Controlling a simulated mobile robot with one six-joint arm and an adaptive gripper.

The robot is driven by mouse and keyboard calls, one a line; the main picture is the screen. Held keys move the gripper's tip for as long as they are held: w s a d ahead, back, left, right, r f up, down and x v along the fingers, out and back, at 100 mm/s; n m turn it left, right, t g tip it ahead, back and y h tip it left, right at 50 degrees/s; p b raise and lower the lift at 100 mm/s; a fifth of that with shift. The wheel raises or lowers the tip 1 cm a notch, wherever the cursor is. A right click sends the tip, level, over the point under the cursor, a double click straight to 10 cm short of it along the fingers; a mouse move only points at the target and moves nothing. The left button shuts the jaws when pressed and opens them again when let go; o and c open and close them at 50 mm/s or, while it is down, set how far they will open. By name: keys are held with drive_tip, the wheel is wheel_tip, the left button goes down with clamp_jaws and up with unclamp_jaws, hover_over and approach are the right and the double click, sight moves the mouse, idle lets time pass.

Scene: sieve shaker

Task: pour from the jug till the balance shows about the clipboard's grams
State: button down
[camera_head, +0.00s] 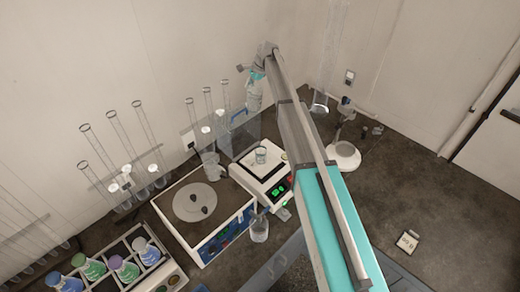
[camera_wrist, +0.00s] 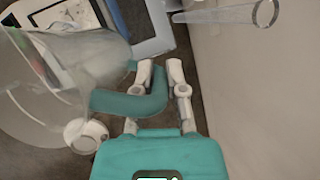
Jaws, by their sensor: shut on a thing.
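The jug (camera_wrist: 50,75) is clear with a teal handle. My gripper (camera_wrist: 160,75) is shut on that handle in the wrist view. In the head view the jug (camera_head: 254,92) hangs at the far end of my arm, above and behind the balance (camera_head: 262,189), near the back wall. A small glass beaker (camera_head: 260,156) stands on the balance's pan. The balance's display shows green digits, too small to read. A small pale card with dark marks, perhaps the clipboard (camera_head: 407,241), lies on the bench at the right. I cannot tell whether anything flows from the jug.
A boxy device with a round grey plate (camera_head: 197,203) stands left of the balance. Another beaker (camera_head: 259,228) stands in front. Tall glass cylinders (camera_head: 118,143) line the back left. A rack of coloured flasks (camera_head: 108,268) is at front left. The right bench is mostly clear.

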sight(251, 90)
drive_tip(key=shift+s+d+r+t, duration=0.1)
drive_tip(key=shift+s+r+t, duration=0.35)
drive_tip(key=shift+s+t, duration=0.1)
drive_tip(key=shift+s+f+y+b, duration=0.2)
drive_tip(key=shift+f+y+b, duration=0.1)
drive_tip(key=shift+f, duration=0.05)
drive_tip(key=shift+s+d+f+n+t+y+b, duration=0.15)
drive_tip(key=shift+s+t+b, duration=0.3)
drive_tip(key=shift+t, duration=0.05)
drive_tip(key=shift+s+d+f+n+t+y+b, duration=0.1)
drive_tip(key=shift+s+d+f+n+t+b, duration=0.1)
drive_tip(key=shift+s+t+b, duration=0.3)
drive_tip(key=shift+s+d+f+n+t+y+b, duration=0.15)
drive_tip(key=shift+s+t+b, duration=0.25)
drive_tip(key=shift+s+t, duration=0.05)
drive_tip(key=shift+s+r+t+p, duration=0.15)
drive_tip(key=shift+r+t+p, duration=0.2)
drive_tip(key=shift+r, duration=0.35)
drive_tip(key=shift+s+d+r+t+y, duration=0.1)
drive_tip(key=shift+s+r+t+y, duration=0.05)
drive_tip(key=shift+r+t+y, duration=0.2)
drive_tip(key=shift+s+d+r+n+t+y+b, duration=0.1)
drive_tip(key=shift+s+n+t+y+b, duration=0.25)
drive_tip(key=shift+t+b, duration=0.4)
idle(2.3)
